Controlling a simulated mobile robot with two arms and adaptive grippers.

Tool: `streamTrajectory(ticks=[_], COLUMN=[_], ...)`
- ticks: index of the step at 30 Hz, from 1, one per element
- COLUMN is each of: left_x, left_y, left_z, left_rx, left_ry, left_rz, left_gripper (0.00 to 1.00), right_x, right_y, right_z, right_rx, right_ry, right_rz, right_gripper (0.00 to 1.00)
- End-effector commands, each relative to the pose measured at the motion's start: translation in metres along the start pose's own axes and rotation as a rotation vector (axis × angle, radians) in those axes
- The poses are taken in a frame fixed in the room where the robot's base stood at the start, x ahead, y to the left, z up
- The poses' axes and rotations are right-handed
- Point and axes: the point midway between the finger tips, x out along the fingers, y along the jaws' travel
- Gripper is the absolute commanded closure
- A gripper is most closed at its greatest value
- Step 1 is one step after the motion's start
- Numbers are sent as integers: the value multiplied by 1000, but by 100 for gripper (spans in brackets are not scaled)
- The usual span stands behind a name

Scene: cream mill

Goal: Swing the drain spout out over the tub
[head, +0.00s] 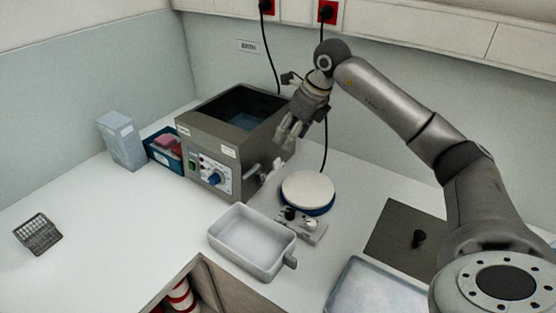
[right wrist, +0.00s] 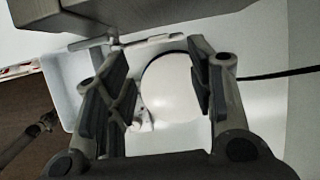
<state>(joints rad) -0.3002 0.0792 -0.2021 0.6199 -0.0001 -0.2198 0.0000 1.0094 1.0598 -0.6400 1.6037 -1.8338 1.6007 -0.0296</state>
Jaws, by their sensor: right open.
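The grey bath (head: 208,161) stands at the back of the bench, with a dark open basin and a blue knob on its front. The metal drain spout (head: 254,171) sticks out low at its right front corner; in the right wrist view the spout (right wrist: 92,43) lies across the upper left. The white tub (head: 243,261) sits in front of the bath, its far side near the spout; it also shows in the right wrist view (right wrist: 63,80). My right gripper (head: 291,139) is open and empty, above and right of the spout, by the bath's right side. My left gripper is not seen.
A round white-topped stirrer plate (head: 307,187) with a blue base stands right of the tub. A dark lid (head: 392,238) with a black knob lies further right. A blue box (head: 121,142) and a small bin (head: 154,157) stand left of the bath. The left bench is mostly clear.

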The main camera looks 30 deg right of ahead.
Motion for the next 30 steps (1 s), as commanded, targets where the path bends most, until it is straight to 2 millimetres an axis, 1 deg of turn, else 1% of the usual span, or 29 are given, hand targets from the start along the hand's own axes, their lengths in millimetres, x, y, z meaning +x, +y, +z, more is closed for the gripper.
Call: streamTrajectory(ticks=[5, 12, 15, 18, 24, 30], left_x=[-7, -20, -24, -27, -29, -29], left_y=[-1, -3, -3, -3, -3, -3], left_z=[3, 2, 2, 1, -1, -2], left_rx=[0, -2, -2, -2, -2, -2], left_ry=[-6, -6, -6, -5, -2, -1], left_rz=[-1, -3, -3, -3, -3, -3], left_gripper=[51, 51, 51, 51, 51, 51], right_x=[19, 65, 81, 94, 106, 107], right_y=[1, 2, 2, 1, 1, 1], right_z=[0, 0, 0, 1, 0, 0], right_rx=[-1, 0, -1, 1, -1, -1], right_ry=[4, 5, 4, 2, 1, 0], right_rz=[3, 5, 4, 4, 2, 1], right_gripper=[50, 50, 50, 50, 50, 50])
